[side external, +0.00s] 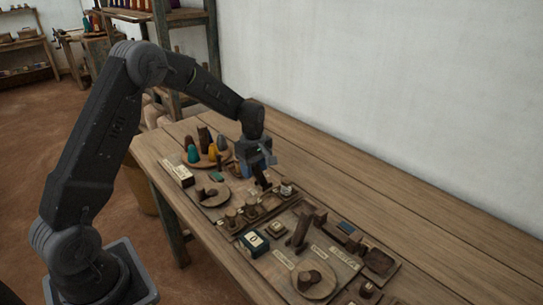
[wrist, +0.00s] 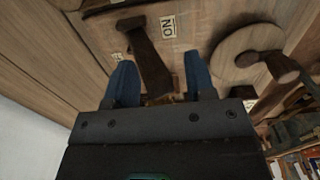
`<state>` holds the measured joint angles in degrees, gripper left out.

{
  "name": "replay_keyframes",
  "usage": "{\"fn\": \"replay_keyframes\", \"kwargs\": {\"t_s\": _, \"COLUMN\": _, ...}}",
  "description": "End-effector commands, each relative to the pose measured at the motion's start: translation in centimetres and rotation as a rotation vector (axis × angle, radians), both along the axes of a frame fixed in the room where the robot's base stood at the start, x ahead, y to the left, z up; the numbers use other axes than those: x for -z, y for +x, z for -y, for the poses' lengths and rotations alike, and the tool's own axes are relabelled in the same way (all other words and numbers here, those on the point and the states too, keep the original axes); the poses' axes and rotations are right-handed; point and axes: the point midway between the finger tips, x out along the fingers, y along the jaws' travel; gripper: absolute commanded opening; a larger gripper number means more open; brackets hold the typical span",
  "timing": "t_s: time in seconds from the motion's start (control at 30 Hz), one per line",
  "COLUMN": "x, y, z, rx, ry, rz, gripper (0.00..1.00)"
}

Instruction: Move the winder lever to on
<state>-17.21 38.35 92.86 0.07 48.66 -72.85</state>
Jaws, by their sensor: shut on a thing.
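The winder lever (wrist: 147,55) is a dark brown wooden bar in the wrist view. It runs from a wider far end down between the two blue fingers of my gripper (wrist: 160,82). My gripper is shut on the lever near its close end, though the exact contact is hard to see. A white ON label (wrist: 168,27) lies on the board just right of the lever and reads upside down. In the side external view my gripper (side external: 260,172) is low over the bench, with the dark lever (side external: 263,184) below it, partly hidden by the fingers.
A round wooden disc with a crank (wrist: 240,58) is right of the lever in the wrist view. Colored cones (side external: 213,150) stand on a round tray behind. Wooden blocks, pegs and a numbered box (side external: 253,242) crowd the front. The bench (side external: 400,200) is clear toward the wall.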

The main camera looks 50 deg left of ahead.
Motion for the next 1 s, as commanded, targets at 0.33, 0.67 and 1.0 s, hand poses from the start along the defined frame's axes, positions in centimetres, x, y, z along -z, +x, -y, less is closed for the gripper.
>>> {"fn": "replay_keyframes", "kwargs": {"t_s": 0.33, "x": 0.4, "y": -0.4, "z": 0.1, "rx": 0.001, "ry": -0.003, "rz": -0.015, "gripper": 0.53}}
{"fn": "replay_keyframes", "kwargs": {"t_s": 0.67, "x": -1.5, "y": -0.1, "z": 0.1, "rx": 0.001, "ry": -0.002, "rz": -0.006, "gripper": 0.53}}
{"fn": "replay_keyframes", "kwargs": {"t_s": 1.0, "x": -4.5, "y": 0.0, "z": 0.1, "rx": 0.000, "ry": -0.002, "rz": -0.002, "gripper": 0.53}}
